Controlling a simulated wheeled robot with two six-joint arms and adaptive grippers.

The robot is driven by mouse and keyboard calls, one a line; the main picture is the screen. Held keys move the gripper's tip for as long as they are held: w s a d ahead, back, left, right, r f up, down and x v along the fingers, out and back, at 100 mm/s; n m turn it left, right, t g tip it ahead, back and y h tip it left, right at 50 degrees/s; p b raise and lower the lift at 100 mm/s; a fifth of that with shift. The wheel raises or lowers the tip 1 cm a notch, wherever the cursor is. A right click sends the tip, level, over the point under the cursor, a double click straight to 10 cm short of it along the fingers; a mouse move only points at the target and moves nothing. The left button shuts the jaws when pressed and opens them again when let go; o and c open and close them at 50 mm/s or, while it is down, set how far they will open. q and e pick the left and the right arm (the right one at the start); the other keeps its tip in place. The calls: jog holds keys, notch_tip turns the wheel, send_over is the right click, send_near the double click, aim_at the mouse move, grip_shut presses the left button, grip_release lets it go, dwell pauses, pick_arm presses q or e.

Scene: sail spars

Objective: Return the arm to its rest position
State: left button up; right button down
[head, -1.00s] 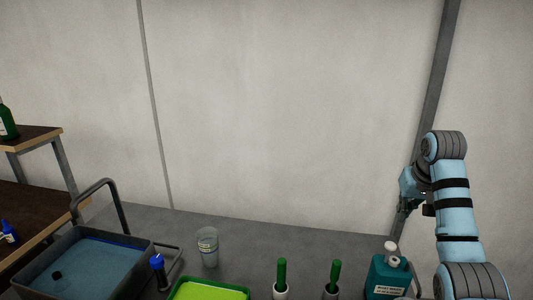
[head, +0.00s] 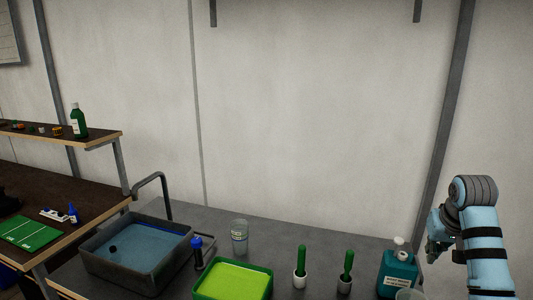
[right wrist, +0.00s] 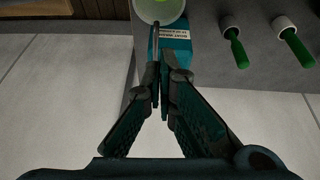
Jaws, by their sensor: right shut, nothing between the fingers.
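My right arm comes in at the right of the head view. Its gripper (head: 432,250) hangs beside the teal pump bottle (head: 398,272), on the bottle's right in the picture. In the right wrist view the gripper's fingers (right wrist: 160,72) are shut with nothing between them. The teal bottle (right wrist: 175,42) shows past the fingertips there, with a round pale container (right wrist: 160,10) close by. I cannot tell the exact gap between fingertips and bottle. My left gripper is not in view.
A brown bench (head: 85,222) with a shelf stands left.

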jog(key=s+a+f+n, duration=0.1)
jog(key=s+a+f, duration=0.2)
jog(key=f, duration=0.4)
jog(key=s+a+f+n, duration=0.1)
jog(key=s+a+f, duration=0.1)
jog(key=s+f, duration=0.2)
jog(key=s+a+f+n, duration=0.1)
jog(key=s+a+f, duration=0.2)
jog(key=f, duration=0.7)
jog(key=shift+s+a, duration=0.35)
jog(key=shift+s, duration=0.35)
jog(key=s+a+f, duration=0.2)
jog(key=s+a, duration=0.1)
jog(key=s, duration=0.5)
jog(key=s+a+f+n+y, duration=0.1)
jog(key=s+a, duration=0.1)
jog(key=s, duration=0.5)
jog(key=s+a+f, duration=0.2)
jog(key=s+a, duration=0.1)
jog(key=s, duration=0.5)
notch_tip(320, 180, down, 23)
jog(key=d+g+b, duration=0.2)
jog(key=b, duration=0.1)
jog(key=s+f+g+b, duration=0.1)
jog(key=s+f+b, duration=0.1)
jog(key=s+f, duration=1.2)
jog(key=shift+s+d+f+b, duration=0.15)
jog(key=shift+s+f+b, duration=0.2)
jog(key=shift+s+b, duration=0.05)
